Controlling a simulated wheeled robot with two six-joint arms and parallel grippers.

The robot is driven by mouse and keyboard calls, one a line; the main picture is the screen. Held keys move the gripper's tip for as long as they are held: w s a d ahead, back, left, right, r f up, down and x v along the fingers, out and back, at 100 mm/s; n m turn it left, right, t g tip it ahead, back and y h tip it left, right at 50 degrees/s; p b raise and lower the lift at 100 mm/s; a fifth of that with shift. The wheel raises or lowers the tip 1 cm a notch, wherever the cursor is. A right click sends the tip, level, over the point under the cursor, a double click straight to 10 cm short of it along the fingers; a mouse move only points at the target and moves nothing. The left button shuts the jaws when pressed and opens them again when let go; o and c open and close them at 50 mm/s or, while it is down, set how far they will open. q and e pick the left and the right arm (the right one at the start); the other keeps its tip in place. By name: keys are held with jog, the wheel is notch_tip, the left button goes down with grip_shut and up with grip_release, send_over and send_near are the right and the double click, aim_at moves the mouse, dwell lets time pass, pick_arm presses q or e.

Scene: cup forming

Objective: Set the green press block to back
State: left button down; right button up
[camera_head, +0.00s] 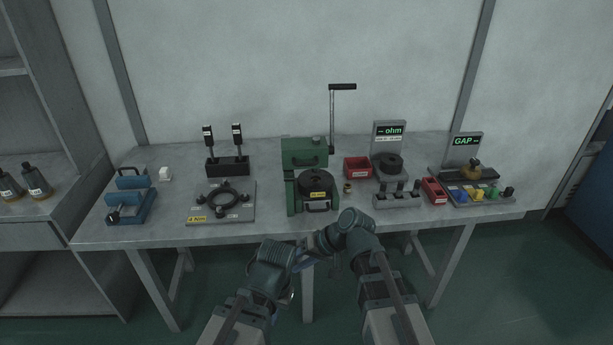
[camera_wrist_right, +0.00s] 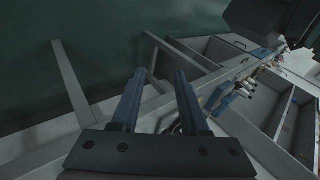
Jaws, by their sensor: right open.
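A green press (camera_head: 291,190) stands at the middle of the grey table. Its green press block (camera_head: 304,150), with a dark handle on its front, sits at the back of the frame. A round black die with a yellow label (camera_head: 316,183) sits in front of and below the block. A crank lever (camera_head: 332,115) rises at its right. My right gripper (camera_wrist_right: 158,88) is open and empty in the right wrist view, with its two fingers apart, away from the press. Both arms are folded in front of the table. My left jaws are hidden behind the arm links.
A grey plate with a black ring (camera_head: 194,215) and blue-handled blocks (camera_head: 131,205) lie left of the press. Red bins (camera_head: 358,168), an ohm gauge (camera_head: 389,138) and a GAP gauge (camera_head: 466,146) stand right. A strip of table in front of the press is clear.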

jog(key=w+d+r+m+t+y+b, duration=0.1)
jog(key=w+t+y, duration=0.1)
jog(key=w, duration=0.2)
jog(key=w+d+r+m+t+y+b, duration=0.1)
jog(key=w+d+r+y+b, duration=0.1)
jog(key=w, duration=0.2)
jog(key=m+t+y+b, duration=0.2)
jog(key=m+t+b, duration=0.1)
jog(key=m+t, duration=0.4)
send_near(307, 165)
pick_arm(q)
notch_tip(307, 165, down, 6)
jog(key=shift+p, duration=0.65)
pick_arm(e)
jog(key=shift+n+t, duration=0.5)
jog(key=shift+t, duration=0.2)
jog(key=x, duration=0.7)
jog(key=f+x, duration=0.1)
jog(key=x, duration=0.2)
jog(key=shift+w+a, duration=0.1)
jog(key=shift+a, duration=0.15)
grip_shut()
